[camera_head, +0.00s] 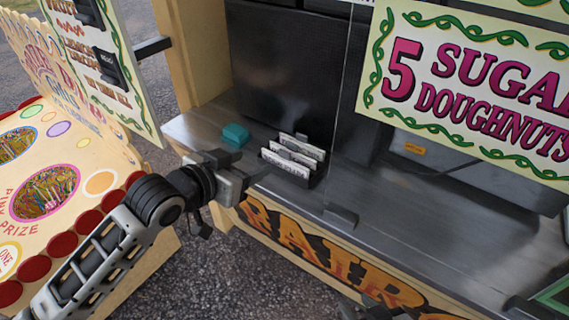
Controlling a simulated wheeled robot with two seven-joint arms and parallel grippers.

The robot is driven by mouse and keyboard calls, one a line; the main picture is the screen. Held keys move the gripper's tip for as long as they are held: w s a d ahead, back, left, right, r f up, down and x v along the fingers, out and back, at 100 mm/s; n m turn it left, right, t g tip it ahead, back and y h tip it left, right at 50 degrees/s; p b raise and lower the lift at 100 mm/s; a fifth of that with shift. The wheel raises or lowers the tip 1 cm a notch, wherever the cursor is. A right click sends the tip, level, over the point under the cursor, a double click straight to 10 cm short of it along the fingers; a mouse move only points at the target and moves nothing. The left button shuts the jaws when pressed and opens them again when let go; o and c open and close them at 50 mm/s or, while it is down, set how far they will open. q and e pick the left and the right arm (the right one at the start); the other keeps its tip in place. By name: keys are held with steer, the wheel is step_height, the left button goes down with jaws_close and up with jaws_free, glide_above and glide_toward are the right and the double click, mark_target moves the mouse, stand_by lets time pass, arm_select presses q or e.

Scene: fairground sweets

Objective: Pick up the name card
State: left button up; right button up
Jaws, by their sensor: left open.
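Several white cards (298,147) stand in a row in a dark low holder (318,178) on the metal counter. The front one (285,163) carries dark lettering, too small to read; I cannot tell which is the name card. My left gripper (248,166) is open, just left of the holder at the counter's front edge. No card shows between its fingers. A dark shape (370,311) at the bottom edge looks like part of my right gripper; it is mostly cut off, and its fingers cannot be made out.
A teal block (236,134) lies on the counter behind my left gripper. A clear upright panel with a dark foot (341,217) stands right of the holder. A doughnut sign (470,85) hangs at right. A prize stall (70,185) stands left. The counter (400,220) is bare at right.

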mark_target(284, 153)
arm_select(q)
steer(key=x, duration=0.5)
steer(key=shift+w+d+f, duration=0.1)
steer(key=shift+w+d, duration=0.15)
steer(key=shift+w, duration=0.05)
steer(key=x, duration=0.5)
steer(key=shift+d+f, duration=0.2)
steer(key=shift+d, duration=0.25)
steer(key=shift+s, duration=0.1)
steer(key=c, duration=0.9)
